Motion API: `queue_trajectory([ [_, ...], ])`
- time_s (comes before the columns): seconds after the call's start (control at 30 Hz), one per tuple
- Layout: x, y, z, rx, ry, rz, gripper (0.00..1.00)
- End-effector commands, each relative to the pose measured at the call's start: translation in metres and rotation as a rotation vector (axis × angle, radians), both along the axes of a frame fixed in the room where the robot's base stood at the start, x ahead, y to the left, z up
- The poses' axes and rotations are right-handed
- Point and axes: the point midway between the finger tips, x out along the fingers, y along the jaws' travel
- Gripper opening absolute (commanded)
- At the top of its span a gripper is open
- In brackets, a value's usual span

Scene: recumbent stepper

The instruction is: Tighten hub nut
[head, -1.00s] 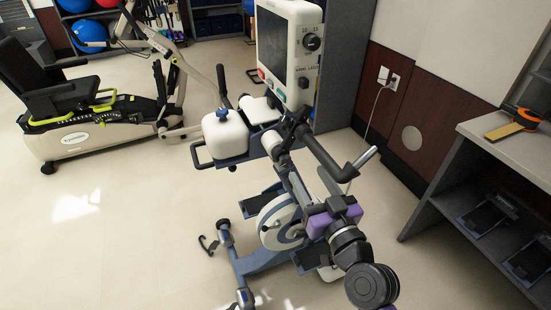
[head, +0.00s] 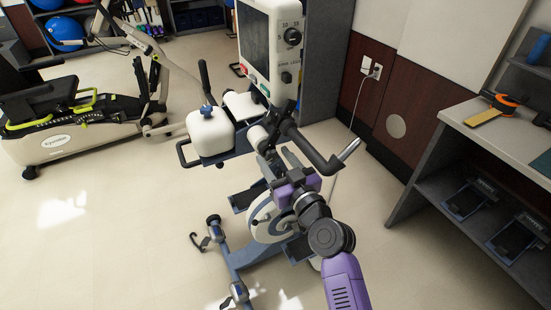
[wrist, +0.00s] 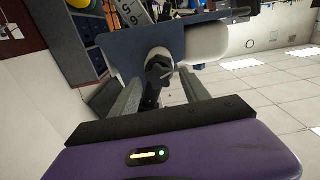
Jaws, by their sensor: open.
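A dark lobed knob (wrist: 158,72), which may be the hub nut, shows in the wrist view on a pale round hub under a blue-grey bracket (wrist: 150,42). My gripper (wrist: 166,78) is open, its two grey fingers reaching forward on either side of the knob. I cannot tell whether they touch it. In the head view my gripper (head: 275,158) points at the underside of the exercise machine (head: 240,140), near its dark handlebar. The knob cannot be made out clearly there, behind the handlebar and my gripper.
The machine's screen housing (head: 268,45) stands behind, and its dark handle (head: 318,155) is close to my gripper on the right. A shelf unit (head: 480,130) with an orange-handled tool (head: 495,107) is at right. A recumbent stepper (head: 70,130) is at left. Floor (head: 100,250) is clear at lower left.

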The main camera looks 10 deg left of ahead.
Motion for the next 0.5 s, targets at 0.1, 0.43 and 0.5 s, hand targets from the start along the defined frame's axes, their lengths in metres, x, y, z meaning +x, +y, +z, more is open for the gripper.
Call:
queue_trajectory([
  [0.1,0.0003,0.0003,-0.0001,0.0,0.0,0.0,0.54],
  [0.43,-0.0001,0.0001,-0.0002,0.0,0.0,0.0,0.09],
  [0.5,-0.0001,0.0001,-0.0002,0.0,0.0,0.0,0.0],
])
